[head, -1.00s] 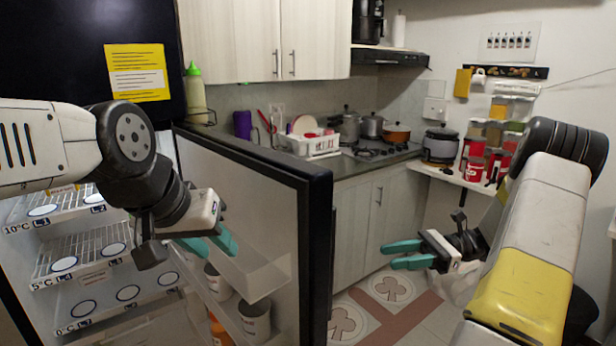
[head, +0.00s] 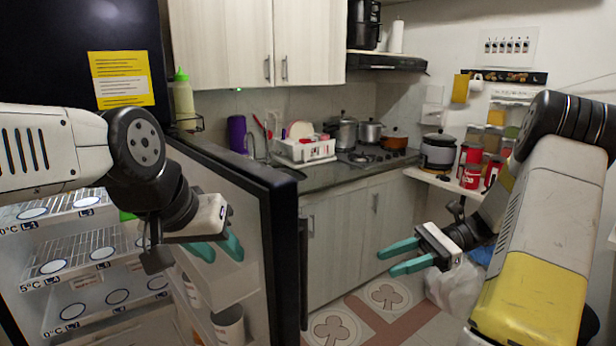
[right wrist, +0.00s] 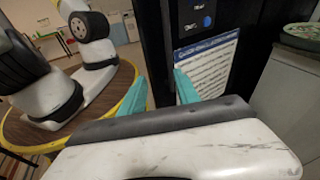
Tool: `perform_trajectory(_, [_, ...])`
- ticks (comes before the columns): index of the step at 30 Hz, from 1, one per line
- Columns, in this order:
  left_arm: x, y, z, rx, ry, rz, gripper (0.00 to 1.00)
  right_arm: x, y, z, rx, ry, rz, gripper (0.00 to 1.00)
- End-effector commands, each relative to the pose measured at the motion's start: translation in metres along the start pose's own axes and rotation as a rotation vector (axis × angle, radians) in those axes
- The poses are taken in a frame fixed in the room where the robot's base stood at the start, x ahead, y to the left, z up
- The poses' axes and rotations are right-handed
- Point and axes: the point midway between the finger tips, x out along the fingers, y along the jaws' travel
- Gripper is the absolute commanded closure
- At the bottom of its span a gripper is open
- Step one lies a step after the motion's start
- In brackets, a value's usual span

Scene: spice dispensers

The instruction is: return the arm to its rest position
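My left gripper (head: 217,248) has teal fingers and is in front of the open fridge door, empty as far as I can see. Its two fingers stand apart. My right gripper (head: 401,258) points left in the middle of the room, with its two teal fingers parted and nothing between them. In the right wrist view its fingers (right wrist: 163,88) also stand apart and empty. My right arm bends in from the right edge of the head view.
The open fridge door (head: 285,235) stands close beside my left gripper. The fridge shelves (head: 75,262) are at the left. A counter (head: 330,172) with a dish rack (head: 303,148) and pots is behind. Red cans (head: 470,176) stand on a shelf at right. The floor between is clear.

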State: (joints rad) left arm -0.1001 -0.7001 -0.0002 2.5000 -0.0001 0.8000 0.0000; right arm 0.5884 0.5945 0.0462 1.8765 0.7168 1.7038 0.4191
Motion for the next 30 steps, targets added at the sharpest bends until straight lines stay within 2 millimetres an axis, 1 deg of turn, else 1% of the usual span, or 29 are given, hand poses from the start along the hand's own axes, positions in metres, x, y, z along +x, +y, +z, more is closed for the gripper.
perform_trajectory(1, [0.000, 0.000, 0.000, 0.000, 0.000, 0.000, 0.64, 0.005, 0.001, 0.006, -0.023, 0.036, 0.017, 0.62])
perform_trajectory(8, [0.000, 0.000, 0.000, 0.000, 0.000, 0.000, 0.64, 0.027, 0.015, 0.030, -0.161, 0.239, 0.117, 0.62])
perform_trajectory(11, [0.000, 0.000, 0.000, 0.000, 0.000, 0.000, 0.64, 0.038, 0.026, 0.043, -0.263, 0.369, 0.179, 0.62])
perform_trajectory(15, [0.000, 0.000, 0.000, 0.000, 0.000, 0.000, 0.64, 0.052, 0.045, 0.062, -0.465, 0.592, 0.284, 0.62])
perform_trajectory(19, [0.000, 0.000, 0.000, 0.000, 0.000, 0.000, 0.64, 0.057, 0.062, 0.078, -0.676, 0.793, 0.374, 0.62])
perform_trajectory(24, [0.000, 0.000, 0.000, 0.000, 0.000, 0.000, 0.64, 0.057, 0.080, 0.098, -0.974, 1.041, 0.471, 0.62])
perform_trajectory(30, [0.000, 0.000, 0.000, 0.000, 0.000, 0.000, 0.64, 0.053, 0.091, 0.121, -1.292, 1.274, 0.540, 0.62])
